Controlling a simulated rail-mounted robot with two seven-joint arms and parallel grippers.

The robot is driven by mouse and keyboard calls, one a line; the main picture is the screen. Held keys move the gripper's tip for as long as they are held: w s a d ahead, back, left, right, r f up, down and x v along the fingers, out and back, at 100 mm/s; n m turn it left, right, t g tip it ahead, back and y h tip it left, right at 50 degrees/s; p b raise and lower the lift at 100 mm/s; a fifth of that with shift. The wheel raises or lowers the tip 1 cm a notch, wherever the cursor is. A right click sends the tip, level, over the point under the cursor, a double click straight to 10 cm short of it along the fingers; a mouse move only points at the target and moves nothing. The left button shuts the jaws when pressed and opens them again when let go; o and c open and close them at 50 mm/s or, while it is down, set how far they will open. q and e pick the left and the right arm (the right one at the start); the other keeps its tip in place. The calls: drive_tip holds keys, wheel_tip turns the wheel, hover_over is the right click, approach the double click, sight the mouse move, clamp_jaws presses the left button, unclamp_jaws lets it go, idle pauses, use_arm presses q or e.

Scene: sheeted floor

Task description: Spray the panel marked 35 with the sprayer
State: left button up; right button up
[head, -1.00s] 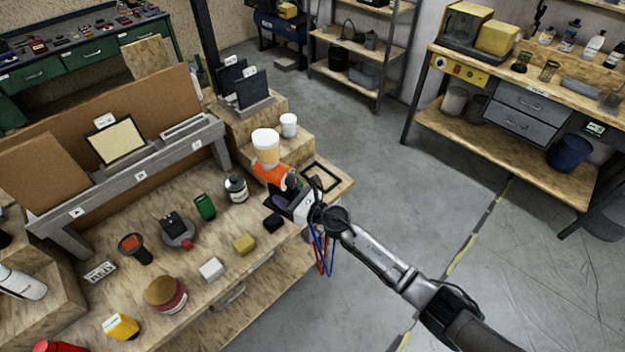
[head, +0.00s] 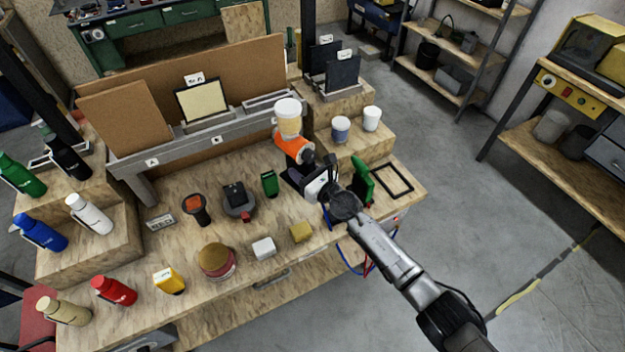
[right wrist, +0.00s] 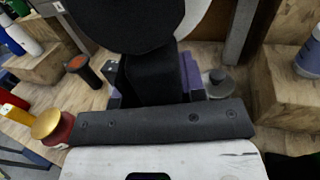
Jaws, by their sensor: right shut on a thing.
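The sprayer (head: 291,145) has an orange body, a dark handle and a cream cup with a white lid on top. My right gripper (head: 312,187) is shut on its handle, above the right part of the bench. In the right wrist view a dark part of the sprayer (right wrist: 150,75) fills the middle. A cream panel with a dark frame (head: 203,101) stands upright in the grey rack, with a white tag above it. Two dark panels (head: 343,73) with white tags stand at the back right. The tag numbers are too small to read. My left gripper is not in view.
A green object (head: 362,182) is close beside my right gripper. Several bottles stand at the left, and small items lie along the bench front.

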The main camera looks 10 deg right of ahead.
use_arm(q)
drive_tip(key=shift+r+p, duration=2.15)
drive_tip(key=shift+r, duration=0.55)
use_arm(e)
drive_tip(key=s+a, duration=0.2)
drive_tip(key=a, duration=0.7)
drive_tip(key=s+a, duration=0.3)
drive_tip(key=a, duration=0.6)
drive_tip(key=shift+s+a+r, duration=0.15)
drive_tip(key=shift+s+a, duration=0.2)
drive_tip(key=shift+o, duration=0.2)
drive_tip(key=c, duration=0.5)
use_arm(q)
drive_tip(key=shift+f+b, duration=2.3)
use_arm(e)
drive_tip(key=shift+w+d+r, duration=0.1)
drive_tip(key=shift+w+d, duration=0.85)
drive_tip(key=shift+d, duration=2.3)
drive_tip(key=shift+w+d+r, duration=0.1)
drive_tip(key=shift+w+d, duration=0.85)
drive_tip(key=shift+d, duration=2.25)
drive_tip(key=shift+w+d, duration=0.95)
drive_tip(key=shift+d, duration=2.3)
